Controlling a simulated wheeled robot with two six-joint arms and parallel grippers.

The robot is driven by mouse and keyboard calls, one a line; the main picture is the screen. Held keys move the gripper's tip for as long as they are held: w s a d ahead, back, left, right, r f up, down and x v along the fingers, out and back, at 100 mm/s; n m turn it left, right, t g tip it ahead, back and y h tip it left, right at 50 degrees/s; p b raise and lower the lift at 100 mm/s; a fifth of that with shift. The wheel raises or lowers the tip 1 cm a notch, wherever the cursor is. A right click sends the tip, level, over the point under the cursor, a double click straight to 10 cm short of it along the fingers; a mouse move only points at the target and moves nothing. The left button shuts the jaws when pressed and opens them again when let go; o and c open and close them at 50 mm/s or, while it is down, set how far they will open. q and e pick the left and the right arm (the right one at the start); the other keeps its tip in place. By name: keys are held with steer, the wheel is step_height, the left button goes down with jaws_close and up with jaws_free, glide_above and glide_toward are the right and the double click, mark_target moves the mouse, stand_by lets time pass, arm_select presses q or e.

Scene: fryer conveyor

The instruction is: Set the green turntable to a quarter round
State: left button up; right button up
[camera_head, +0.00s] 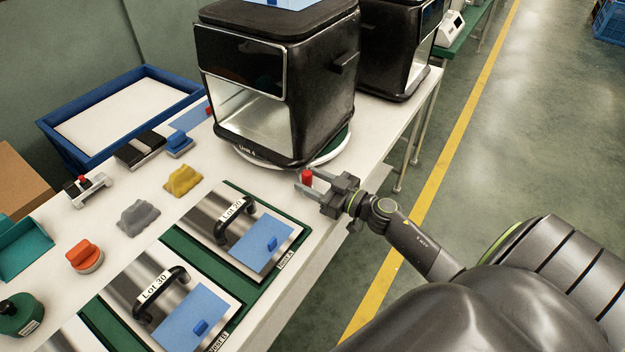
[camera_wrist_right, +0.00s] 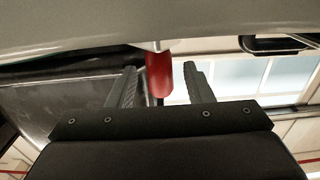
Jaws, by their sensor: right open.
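The turntable (camera_head: 333,151) is a round disc with a white rim and some green showing, under a black fryer unit (camera_head: 325,100) marked "Unit 4". A red peg (camera_head: 307,177) stands at its near edge. My right gripper (camera_head: 305,181) is open at the peg, with one finger on each side. In the right wrist view the red peg (camera_wrist_right: 158,75) shows between the two open fingers (camera_wrist_right: 161,84); I cannot tell whether either touches it. The fryer hides most of the disc. My left gripper is not in view.
Two steel plates with black handles, labelled "Lot 20" (camera_head: 235,208) and "Lot 30" (camera_head: 155,288), lie on green mats near the gripper. A second black unit (camera_head: 400,60) stands behind. A blue tray (camera_head: 187,83) and several coloured parts are at left.

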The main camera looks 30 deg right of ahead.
steer(key=shift+c, duration=0.5)
jaws_close()
steer(key=shift+d, duration=0.1)
